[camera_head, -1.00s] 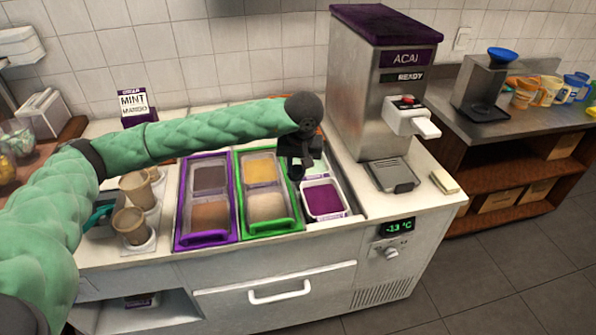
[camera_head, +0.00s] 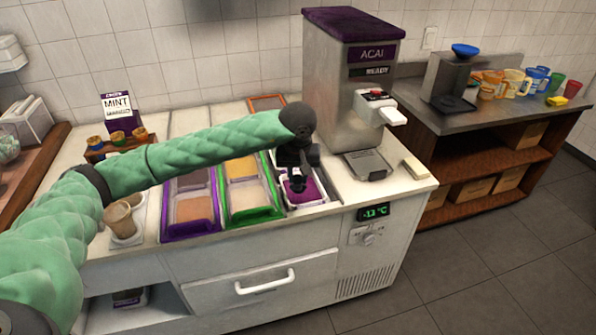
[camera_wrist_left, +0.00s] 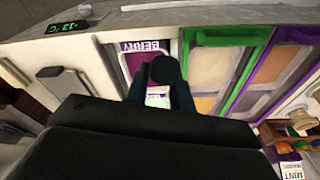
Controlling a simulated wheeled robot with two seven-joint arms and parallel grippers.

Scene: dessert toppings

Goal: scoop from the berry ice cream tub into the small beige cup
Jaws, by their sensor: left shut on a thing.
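The berry ice cream tub (camera_head: 312,196) holds purple ice cream and sits at the right end of the tub row; its BERRY label (camera_wrist_left: 148,46) shows in the left wrist view. My left gripper (camera_head: 296,168) is right above this tub, pointing down. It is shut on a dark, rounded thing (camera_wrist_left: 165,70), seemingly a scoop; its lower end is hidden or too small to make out. A beige cup (camera_head: 120,222) stands on the counter at the left, and another beige cup behind it is partly hidden by my arm. My right gripper is not in view.
Purple-framed tubs (camera_head: 196,231) and green-framed tubs (camera_head: 254,217) lie between the cups and the berry tub. The acai machine (camera_head: 335,95) stands close to the right of my gripper. A mint box (camera_head: 117,108) and a rack of small jars (camera_head: 105,152) stand behind my arm.

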